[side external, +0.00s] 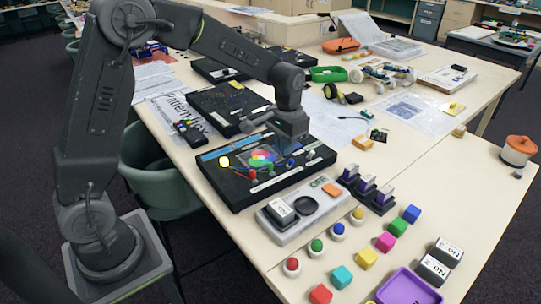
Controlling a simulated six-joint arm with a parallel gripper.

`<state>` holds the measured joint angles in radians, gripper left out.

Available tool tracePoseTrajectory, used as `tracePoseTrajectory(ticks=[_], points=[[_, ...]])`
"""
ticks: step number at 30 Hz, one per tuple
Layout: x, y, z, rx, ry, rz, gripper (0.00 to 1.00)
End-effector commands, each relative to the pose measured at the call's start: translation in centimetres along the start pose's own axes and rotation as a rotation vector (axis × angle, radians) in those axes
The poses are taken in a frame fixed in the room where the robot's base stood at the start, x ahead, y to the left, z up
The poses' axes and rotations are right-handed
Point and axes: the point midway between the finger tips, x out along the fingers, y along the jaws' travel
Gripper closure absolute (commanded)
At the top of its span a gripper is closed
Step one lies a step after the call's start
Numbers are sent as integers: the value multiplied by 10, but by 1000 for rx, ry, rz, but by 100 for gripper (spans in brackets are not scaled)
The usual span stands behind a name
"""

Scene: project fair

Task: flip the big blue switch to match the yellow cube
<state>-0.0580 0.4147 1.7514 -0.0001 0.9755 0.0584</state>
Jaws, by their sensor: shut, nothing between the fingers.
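The black panel box (233,194) lies on the table, with a coloured-circles picture on its top. The blue switch (291,163) is at the right of a row with a red switch (252,174) and a green switch (270,171). Its lever direction is too small to tell. A round lamp (224,161) on the box's left glows pale yellow. The yellow cube (366,258) sits on the table to the lower right, among other coloured cubes. My gripper (285,152) is shut and empty, pointing down over the box close to the blue switch; whether it touches is unclear.
A grey tray (297,226) with a "YES" block stands in front of the box, with dark purple-topped blocks (367,188) to its right. Several coloured buttons, cubes, "No" blocks and a purple tray (405,290) fill the front. More black boxes (226,103) lie behind.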

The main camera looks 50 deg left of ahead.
Motion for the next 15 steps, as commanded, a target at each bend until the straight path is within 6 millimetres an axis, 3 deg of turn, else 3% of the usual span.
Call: tracePoseTrajectory(ticks=[15], points=[[-39, -4, 0, 0, 2, 0, 100]])
